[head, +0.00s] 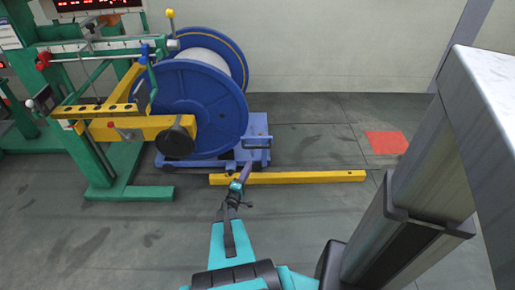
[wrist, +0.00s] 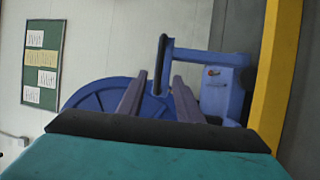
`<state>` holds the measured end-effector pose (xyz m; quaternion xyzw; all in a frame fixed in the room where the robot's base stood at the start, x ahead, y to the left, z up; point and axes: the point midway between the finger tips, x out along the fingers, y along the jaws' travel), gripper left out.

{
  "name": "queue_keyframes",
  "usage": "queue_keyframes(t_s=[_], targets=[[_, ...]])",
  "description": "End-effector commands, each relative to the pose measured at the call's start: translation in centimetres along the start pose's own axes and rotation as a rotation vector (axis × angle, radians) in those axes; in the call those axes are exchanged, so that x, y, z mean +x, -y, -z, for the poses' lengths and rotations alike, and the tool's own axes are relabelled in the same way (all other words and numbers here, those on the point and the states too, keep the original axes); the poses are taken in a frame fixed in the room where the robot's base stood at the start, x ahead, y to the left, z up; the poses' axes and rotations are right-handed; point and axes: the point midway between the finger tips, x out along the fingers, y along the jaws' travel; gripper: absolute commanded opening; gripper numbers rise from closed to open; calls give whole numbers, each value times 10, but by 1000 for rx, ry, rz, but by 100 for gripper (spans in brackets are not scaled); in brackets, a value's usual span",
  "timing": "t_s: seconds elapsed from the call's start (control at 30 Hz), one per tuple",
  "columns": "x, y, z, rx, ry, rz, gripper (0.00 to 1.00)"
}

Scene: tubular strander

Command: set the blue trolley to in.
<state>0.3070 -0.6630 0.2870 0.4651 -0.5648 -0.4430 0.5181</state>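The blue trolley (head: 262,128) stands low on the floor at the right of and below a big blue reel, with a dark handle bar (head: 257,142) on its near side. In the wrist view the blue trolley (wrist: 217,98) is right of centre, and its dark-ended handle (wrist: 163,62) reaches left toward the middle. My gripper (head: 246,167) is close to the handle at the trolley's near side. In the wrist view my gripper (wrist: 159,76) has its two fingers apart, with the handle's end showing in the gap. I cannot tell whether the handle is between the fingers or just beyond.
A yellow rail (head: 320,177) lies on the floor just in front of the trolley. The blue reel (head: 205,105) and the green machine frame (head: 120,160) with a yellow arm (head: 140,127) stand at left. A red floor patch (head: 387,143) is at right, with open floor around it.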

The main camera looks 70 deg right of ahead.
Motion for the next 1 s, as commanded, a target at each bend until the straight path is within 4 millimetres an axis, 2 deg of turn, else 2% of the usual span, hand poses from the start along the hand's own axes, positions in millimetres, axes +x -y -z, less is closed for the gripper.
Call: queue_keyframes(t_s=[0.27, 0.47, 1.0], targets=[[1, 0, 0, 2, -1, 1, 32], [10, 1, 1, 3, -1, 1, 32], [82, 2, 1, 3, 0, 1, 32]])
